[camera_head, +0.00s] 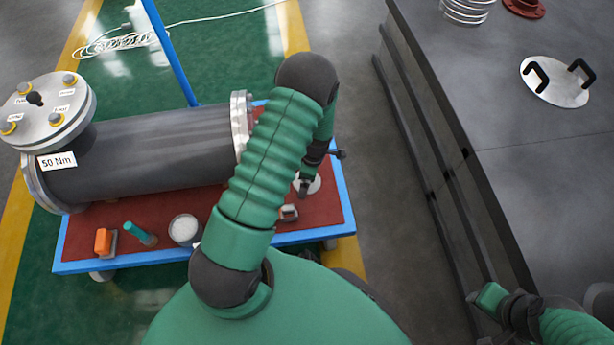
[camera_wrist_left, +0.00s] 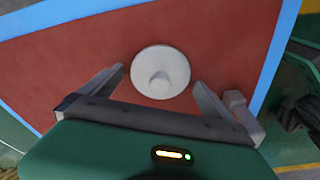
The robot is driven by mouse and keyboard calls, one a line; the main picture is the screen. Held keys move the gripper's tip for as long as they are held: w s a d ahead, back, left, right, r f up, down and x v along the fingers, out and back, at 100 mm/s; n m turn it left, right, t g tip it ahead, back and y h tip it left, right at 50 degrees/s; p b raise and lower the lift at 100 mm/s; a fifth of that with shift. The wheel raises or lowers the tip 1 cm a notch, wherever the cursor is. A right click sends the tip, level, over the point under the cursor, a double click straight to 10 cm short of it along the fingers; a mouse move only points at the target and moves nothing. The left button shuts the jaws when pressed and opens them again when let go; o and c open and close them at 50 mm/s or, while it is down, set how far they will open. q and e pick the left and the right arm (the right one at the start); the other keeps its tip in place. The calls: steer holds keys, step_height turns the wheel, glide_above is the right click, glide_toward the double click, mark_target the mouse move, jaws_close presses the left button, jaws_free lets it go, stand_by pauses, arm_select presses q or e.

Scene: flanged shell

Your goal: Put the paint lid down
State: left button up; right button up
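The paint lid, a pale round disc with a small knob, lies on the red top of the blue-edged cart (camera_head: 345,205). In the left wrist view the lid (camera_wrist_left: 172,66) shows whole, just beyond the gap between the fingertips. In the head view the lid (camera_head: 314,186) is partly hidden by my left gripper (camera_head: 304,186), which is over it. My left gripper (camera_wrist_left: 159,78) is open, with nothing between its fingers. My right gripper (camera_head: 482,302) is at the lower right beside the dark workbench; its fingers are unclear.
An open can with white contents (camera_head: 184,229), a teal-handled tool (camera_head: 139,234) and an orange object (camera_head: 103,241) stand along the cart's front. A large grey flanged shell (camera_head: 150,150) fills its back. A handled metal disc (camera_head: 556,84) lies on the workbench (camera_head: 540,170).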

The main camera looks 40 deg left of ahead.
arm_select(q)
step_height(320, 180, up, 12)
steer(key=d+p, duration=0.1)
steer(key=p, duration=0.6)
steer(key=s+d+r+m+t, duration=0.1)
steer(key=s+d+r+m, duration=0.2)
steer(key=d+r+m, duration=0.4)
steer(key=s+d+r+m+t+h, duration=0.1)
steer(key=s+d+r+m+t, duration=0.1)
steer(key=s+d+r+m, duration=0.2)
steer(key=d+r+m, duration=0.3)
steer(key=r+m, duration=0.4)
steer(key=m, duration=0.5)
steer(key=shift+d+m, duration=0.4)
